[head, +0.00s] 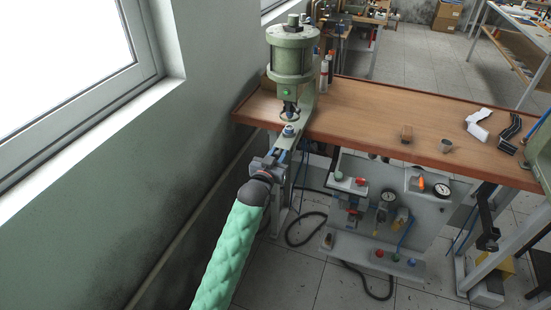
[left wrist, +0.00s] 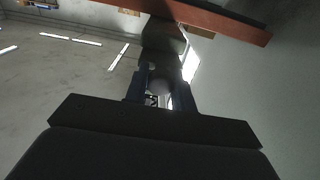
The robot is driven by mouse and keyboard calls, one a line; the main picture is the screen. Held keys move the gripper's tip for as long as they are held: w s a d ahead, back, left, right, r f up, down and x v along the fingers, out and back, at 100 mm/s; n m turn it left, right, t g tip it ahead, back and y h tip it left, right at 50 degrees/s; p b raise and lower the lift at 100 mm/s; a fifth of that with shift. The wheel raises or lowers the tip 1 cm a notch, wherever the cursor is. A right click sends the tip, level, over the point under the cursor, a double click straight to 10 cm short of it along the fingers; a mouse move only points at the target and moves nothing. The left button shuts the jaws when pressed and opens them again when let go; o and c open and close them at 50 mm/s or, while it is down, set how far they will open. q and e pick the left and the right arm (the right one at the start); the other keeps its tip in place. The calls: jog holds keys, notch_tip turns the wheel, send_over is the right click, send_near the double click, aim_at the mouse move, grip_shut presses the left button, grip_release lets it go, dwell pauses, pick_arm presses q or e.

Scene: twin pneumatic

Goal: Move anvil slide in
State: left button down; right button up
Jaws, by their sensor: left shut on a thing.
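A green pneumatic press (head: 291,62) stands on the left end of the wooden bench. Its ram is over a green anvil slide (head: 300,117), which reaches toward the bench's front edge. A rounded grey knob (head: 289,131) is at the slide's near end. My left gripper (head: 281,150) is at this knob, in front of the bench edge, and is shut on it. In the left wrist view the fingers (left wrist: 160,92) are on both sides of the round knob (left wrist: 159,84). The fingers partly hide the contact. My right gripper is not in view.
The bench (head: 376,112) holds bottles (head: 324,74), a small brown block (head: 407,133), a cup (head: 446,145) and a white crumpled piece (head: 478,124). A valve panel (head: 384,215) with gauges is below. The wall with a window (head: 70,75) is close on the left.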

pick_arm(q)
jog(key=c, duration=1.2)
grip_release()
jog(key=shift+w+r, duration=0.1)
jog(key=shift+r, duration=0.05)
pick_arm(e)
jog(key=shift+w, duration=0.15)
pick_arm(q)
jog(key=shift+d, duration=0.15)
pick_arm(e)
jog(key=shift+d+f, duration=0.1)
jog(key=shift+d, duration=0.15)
